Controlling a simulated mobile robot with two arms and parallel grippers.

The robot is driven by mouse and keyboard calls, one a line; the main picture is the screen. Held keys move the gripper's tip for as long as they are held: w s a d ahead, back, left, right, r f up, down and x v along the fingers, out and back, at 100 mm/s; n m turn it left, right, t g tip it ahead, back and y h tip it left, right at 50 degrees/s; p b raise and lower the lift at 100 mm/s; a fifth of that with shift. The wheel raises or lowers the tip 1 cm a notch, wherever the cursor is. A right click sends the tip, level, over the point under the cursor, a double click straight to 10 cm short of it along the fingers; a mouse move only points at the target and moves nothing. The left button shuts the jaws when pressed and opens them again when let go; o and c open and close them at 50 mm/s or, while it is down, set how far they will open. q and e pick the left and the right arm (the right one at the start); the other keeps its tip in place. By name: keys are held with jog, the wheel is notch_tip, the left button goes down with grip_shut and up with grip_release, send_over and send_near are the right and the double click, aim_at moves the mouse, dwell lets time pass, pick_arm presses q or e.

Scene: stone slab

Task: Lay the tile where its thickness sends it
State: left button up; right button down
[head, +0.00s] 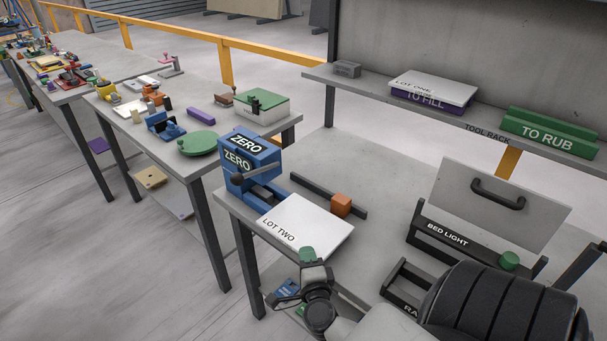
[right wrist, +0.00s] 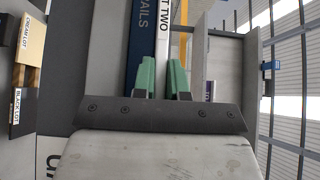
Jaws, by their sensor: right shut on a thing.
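The white tile marked LOT TWO (head: 312,222) lies flat in front of the blue gauge marked ZERO (head: 250,160). My right gripper (head: 307,256) is shut on its near edge. In the right wrist view the tile (right wrist: 163,40) shows as a narrow white strip between the green fingertips (right wrist: 163,82). I cannot tell whether it touches the bench. A tile marked LOT ONE (head: 434,86) lies on the purple TO FILL block (head: 432,103) on the shelf. The green TO RUB block (head: 548,133) is further right. A black rack marked BED LIGHT (head: 450,238) stands on the bench. My left gripper is not in view.
An orange block (head: 341,204) sits by a dark bar (head: 312,188) beyond the tile. A grey panel with a black handle (head: 497,190) stands upright at the BED LIGHT rack. Another black rack (head: 400,284), its label partly hidden, is nearer. Bare bench lies between tile and racks.

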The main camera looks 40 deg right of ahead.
jog(key=shift+s+r, duration=0.1)
jog(key=shift+s, duration=0.05)
jog(key=c, duration=1.1)
grip_release()
jog(key=shift+s+a, duration=0.15)
jog(key=shift+s, duration=0.05)
jog(key=b+v, duration=0.2)
jog(key=v, duration=0.8)
jog(key=shift+s+a, duration=0.15)
